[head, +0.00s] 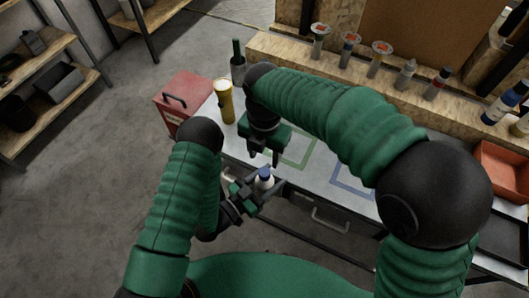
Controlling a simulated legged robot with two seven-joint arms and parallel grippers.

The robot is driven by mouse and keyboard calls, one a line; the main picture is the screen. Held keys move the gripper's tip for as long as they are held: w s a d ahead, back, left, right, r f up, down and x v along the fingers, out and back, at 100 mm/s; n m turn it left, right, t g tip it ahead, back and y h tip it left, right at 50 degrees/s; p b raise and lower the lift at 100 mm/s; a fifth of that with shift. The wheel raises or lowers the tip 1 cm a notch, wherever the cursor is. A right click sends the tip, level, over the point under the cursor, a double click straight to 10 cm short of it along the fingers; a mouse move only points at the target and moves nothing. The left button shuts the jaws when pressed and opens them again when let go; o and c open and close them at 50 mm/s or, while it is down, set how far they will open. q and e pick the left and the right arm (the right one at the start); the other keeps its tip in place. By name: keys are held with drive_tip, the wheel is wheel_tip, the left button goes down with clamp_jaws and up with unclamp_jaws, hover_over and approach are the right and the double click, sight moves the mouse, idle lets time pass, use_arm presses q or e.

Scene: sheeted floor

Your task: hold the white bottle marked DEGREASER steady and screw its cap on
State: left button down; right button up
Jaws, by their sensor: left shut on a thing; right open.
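A small white bottle (262,184) with a blue cap (265,172) on its top is near the table's front edge. Its label is too small to read. My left gripper (259,190) is shut around the bottle, and its fingers hide part of the body. My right gripper (264,157) is open and points down just above the blue cap, with nothing visible between its fingers. I cannot tell how tightly the cap sits.
A yellow-brown cylinder (226,102) and a dark green bottle (238,62) stand at the table's back left, beside a red toolbox (184,103). Green (296,150) and blue (345,183) outlines mark the tabletop. Several containers line the wooden ledge (285,50). A red bin (503,166) is at right.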

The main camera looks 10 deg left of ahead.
sight(264, 171)
drive_tip(key=shift+f, duration=4)
clamp_jaws()
drive_tip(key=shift+o, duration=0.4)
unclamp_jaws()
drive_tip(key=shift+r, duration=2.3)
drive_tip(key=o, duration=0.6)
drive_tip(key=shift+c, duration=0.2)
